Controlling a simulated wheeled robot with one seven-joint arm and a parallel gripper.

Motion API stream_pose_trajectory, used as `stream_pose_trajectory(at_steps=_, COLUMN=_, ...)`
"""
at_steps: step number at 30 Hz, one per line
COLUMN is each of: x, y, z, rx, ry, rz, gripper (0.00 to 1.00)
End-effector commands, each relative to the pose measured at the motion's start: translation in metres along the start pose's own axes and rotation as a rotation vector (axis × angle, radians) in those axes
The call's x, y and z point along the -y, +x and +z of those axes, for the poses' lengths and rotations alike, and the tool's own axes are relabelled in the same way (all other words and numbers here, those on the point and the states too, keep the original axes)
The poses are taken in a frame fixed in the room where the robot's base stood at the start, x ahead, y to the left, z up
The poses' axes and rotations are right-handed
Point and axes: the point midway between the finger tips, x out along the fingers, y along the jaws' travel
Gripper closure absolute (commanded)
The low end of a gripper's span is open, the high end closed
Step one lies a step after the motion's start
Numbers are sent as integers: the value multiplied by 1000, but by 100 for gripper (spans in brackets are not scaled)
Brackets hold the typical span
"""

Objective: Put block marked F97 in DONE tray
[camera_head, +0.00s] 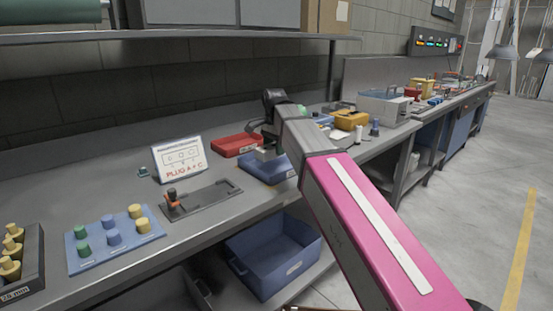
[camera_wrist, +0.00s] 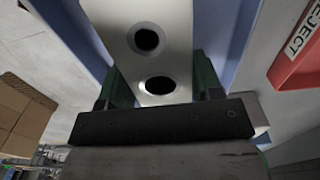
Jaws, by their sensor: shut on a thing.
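My gripper (camera_head: 267,140) is shut on a pale grey block (camera_head: 267,153), above or at the blue tray (camera_head: 272,178) on the bench. In the wrist view the block (camera_wrist: 160,14) has two round dark holes and sits between the green finger pads. No F97 marking shows on its visible face. The blue tray's small front label is too small to read and my arm partly covers the tray. Blue tray walls (camera_wrist: 236,30) show on either side of the block in the wrist view. Whether the block touches the tray floor cannot be told.
A red tray (camera_head: 234,145), labelled REJECT in the wrist view (camera_wrist: 302,62), stands beside the blue tray. A sign (camera_head: 179,158), a grey fixture plate (camera_head: 205,200) and a blue peg board (camera_head: 85,262) are to the left. A blue bin (camera_head: 275,265) is below the bench.

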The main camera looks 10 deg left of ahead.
Motion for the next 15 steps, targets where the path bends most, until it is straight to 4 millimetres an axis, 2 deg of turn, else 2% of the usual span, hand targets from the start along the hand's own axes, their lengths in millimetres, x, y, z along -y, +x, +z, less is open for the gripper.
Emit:
stream_pose_trajectory(at_steps=8, x=-3, y=11, z=-8, rx=0, ry=-1, rz=0, gripper=86)
stream_pose_trajectory(at_steps=15, x=-3, y=40, z=-8, rx=1, ry=-1, rz=1, gripper=86)
